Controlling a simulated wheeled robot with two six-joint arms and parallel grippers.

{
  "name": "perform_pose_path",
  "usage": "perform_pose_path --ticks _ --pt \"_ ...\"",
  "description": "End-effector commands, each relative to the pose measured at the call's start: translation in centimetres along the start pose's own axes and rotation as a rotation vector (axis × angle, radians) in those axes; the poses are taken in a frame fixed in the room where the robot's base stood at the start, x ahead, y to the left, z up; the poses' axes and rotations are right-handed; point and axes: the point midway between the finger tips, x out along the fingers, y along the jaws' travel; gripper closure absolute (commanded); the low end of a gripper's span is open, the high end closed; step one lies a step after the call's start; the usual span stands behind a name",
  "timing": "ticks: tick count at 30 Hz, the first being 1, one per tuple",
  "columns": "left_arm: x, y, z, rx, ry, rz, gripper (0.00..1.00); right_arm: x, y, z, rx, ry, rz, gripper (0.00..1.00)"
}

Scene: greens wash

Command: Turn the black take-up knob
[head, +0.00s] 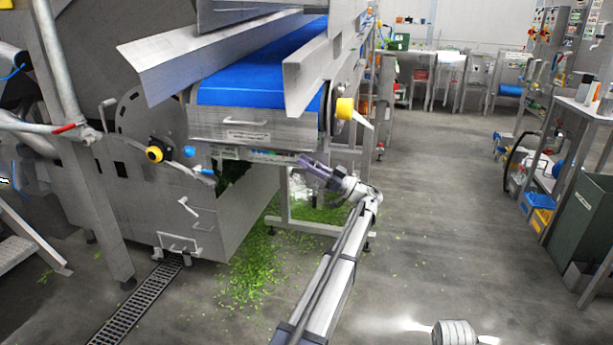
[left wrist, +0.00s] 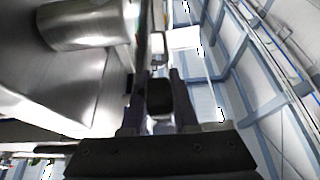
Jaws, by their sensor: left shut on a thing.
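The black take-up knob (left wrist: 159,96) shows in the left wrist view as a dark block between my two fingers. My left gripper (left wrist: 160,78) is shut on it, with one finger on each side. In the head view my left gripper (head: 306,163) reaches up under the right front corner of the blue belt conveyor (head: 262,79). The knob cannot be made out there. My right gripper is in neither view.
A yellow knob with a grey lever (head: 346,108) sticks out above my left gripper. A steel bin (head: 228,222) stands to the left. Green leaves (head: 252,274) litter the floor under the conveyor. The floor at right (head: 450,220) is clear.

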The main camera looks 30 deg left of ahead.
Motion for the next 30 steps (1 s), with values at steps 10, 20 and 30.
perform_pose_path --ticks 10,20,30 --pt "-0.2 0.0 -0.2 0.0 0.139 0.0 1.0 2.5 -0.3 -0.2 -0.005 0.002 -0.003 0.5" --pt "-0.1 0.0 -0.5 -0.001 0.165 0.001 1.0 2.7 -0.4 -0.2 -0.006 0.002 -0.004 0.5" --pt "-0.1 0.0 -0.4 -0.001 0.163 0.001 0.6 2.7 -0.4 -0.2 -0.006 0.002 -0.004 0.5"
